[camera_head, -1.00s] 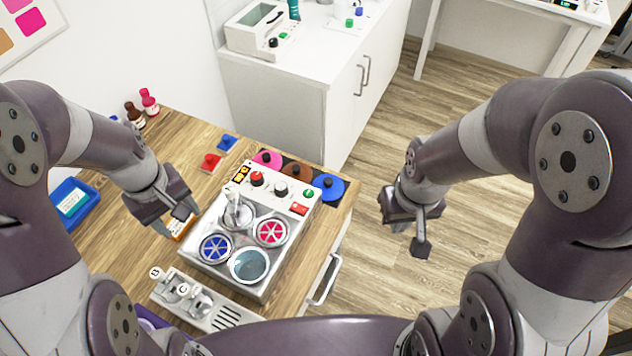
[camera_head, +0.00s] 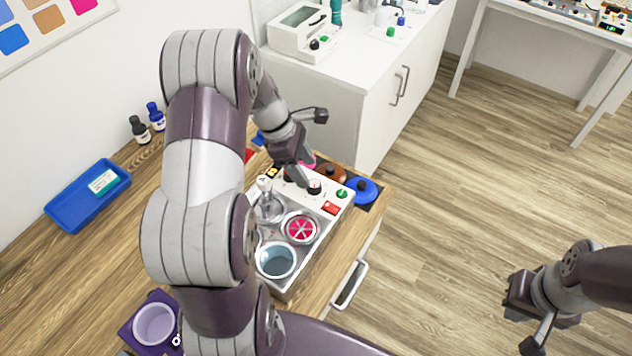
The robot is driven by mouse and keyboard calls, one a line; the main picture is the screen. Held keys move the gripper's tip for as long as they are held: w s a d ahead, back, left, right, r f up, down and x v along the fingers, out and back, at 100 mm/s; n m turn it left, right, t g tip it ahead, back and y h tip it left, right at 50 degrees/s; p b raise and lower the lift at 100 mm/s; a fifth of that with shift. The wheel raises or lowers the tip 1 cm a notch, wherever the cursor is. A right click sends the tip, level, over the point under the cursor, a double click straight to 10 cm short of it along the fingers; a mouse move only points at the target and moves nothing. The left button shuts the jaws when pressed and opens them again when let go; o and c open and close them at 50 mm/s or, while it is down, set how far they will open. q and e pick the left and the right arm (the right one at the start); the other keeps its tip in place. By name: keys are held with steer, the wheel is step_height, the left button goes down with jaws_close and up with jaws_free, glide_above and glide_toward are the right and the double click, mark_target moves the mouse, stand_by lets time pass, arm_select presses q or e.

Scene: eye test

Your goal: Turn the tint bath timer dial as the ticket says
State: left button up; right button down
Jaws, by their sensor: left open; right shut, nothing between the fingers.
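The tint bath unit (camera_head: 308,262) stands on the wooden bench, with round baths in its top. Its panel has a black-and-white dial (camera_head: 315,187), a green button (camera_head: 341,194), a red switch (camera_head: 331,208) and a lit orange display (camera_head: 272,172). My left gripper (camera_head: 300,177) is open over the panel, between the display and the black-and-white dial. It covers the place of the red knob; contact cannot be told. The orange-edged card, possibly the ticket, is hidden behind my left arm. My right gripper (camera_head: 534,335) is shut and empty, over the floor at the lower right.
Blue (camera_head: 362,190) and brown (camera_head: 332,174) lids lie behind the unit. A blue tray (camera_head: 88,196) and small bottles (camera_head: 148,125) are at the left. A lilac cup (camera_head: 155,324) stands at the front. A white cabinet (camera_head: 345,85) is behind; the floor at right is clear.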

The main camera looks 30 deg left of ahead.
mark_target(314, 183)
arm_select(q)
steer(key=x, duration=0.4)
steer(key=shift+d+f, duration=0.1)
steer(key=shift+f, duration=0.25)
steer(key=shift+c, duration=0.3)
steer(key=c, duration=1)
